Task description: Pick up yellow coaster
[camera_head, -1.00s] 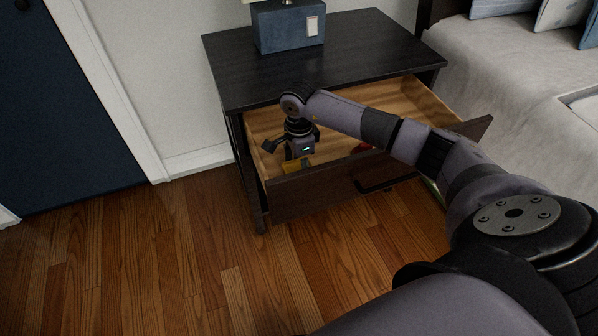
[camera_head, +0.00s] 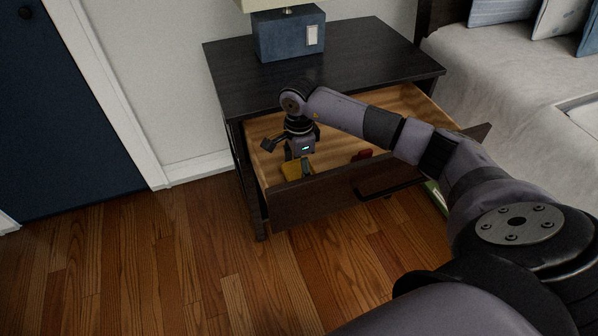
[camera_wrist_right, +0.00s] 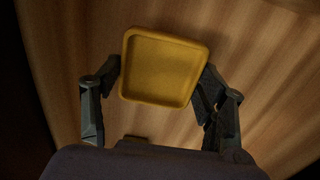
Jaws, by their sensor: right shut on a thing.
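The yellow coaster (camera_wrist_right: 163,67) is square with rounded corners and a raised rim. In the right wrist view it sits between the two fingers of my right gripper (camera_wrist_right: 160,82), which touch its left and right sides. In the head view the coaster (camera_head: 291,171) shows low inside the open drawer, near its front left corner. My right gripper (camera_head: 297,164) points down into the drawer and is shut on the coaster. I cannot tell whether the coaster is clear of the drawer floor. My left gripper is not in view.
The open drawer (camera_head: 340,197) of the dark nightstand (camera_head: 345,58) has walls close around my gripper. A red thing (camera_head: 362,155) lies in the drawer to the right. A blue-based lamp (camera_head: 285,35) stands on top. A bed (camera_head: 510,75) is at the right.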

